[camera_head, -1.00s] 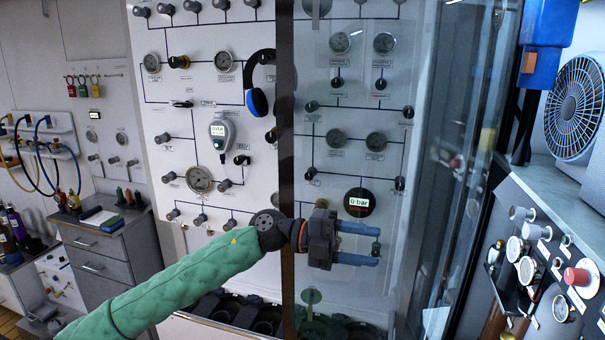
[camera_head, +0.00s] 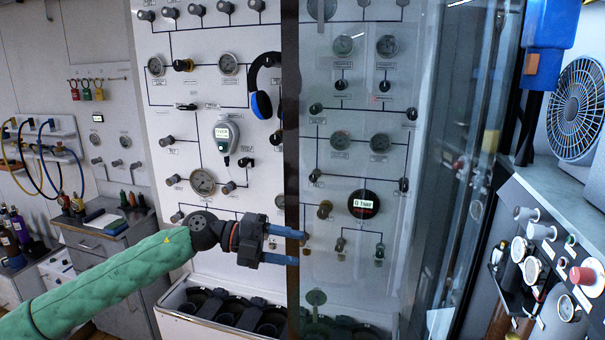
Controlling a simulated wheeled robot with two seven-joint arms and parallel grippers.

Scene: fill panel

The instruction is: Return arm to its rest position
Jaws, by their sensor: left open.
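My left arm, in a green quilted sleeve (camera_head: 110,280), comes in from the lower left. My left gripper (camera_head: 294,247) is open and empty. Its two blue fingers point right, in front of the lower part of the white fill panel (camera_head: 175,110), near the dark vertical edge of the clear door (camera_head: 290,150). I cannot tell whether the fingers touch anything. A round gauge with a lit display (camera_head: 363,204) shows to the right of the gripper. My right gripper is not in view.
Below the panel is a white-edged bin of dark cylinders (camera_head: 225,308). A grey drawer cabinet (camera_head: 105,250) stands at the left. A control console (camera_head: 560,250) with knobs and a red button, and a fan (camera_head: 577,110), are at the right. Black-and-blue headphones (camera_head: 260,90) hang on the panel.

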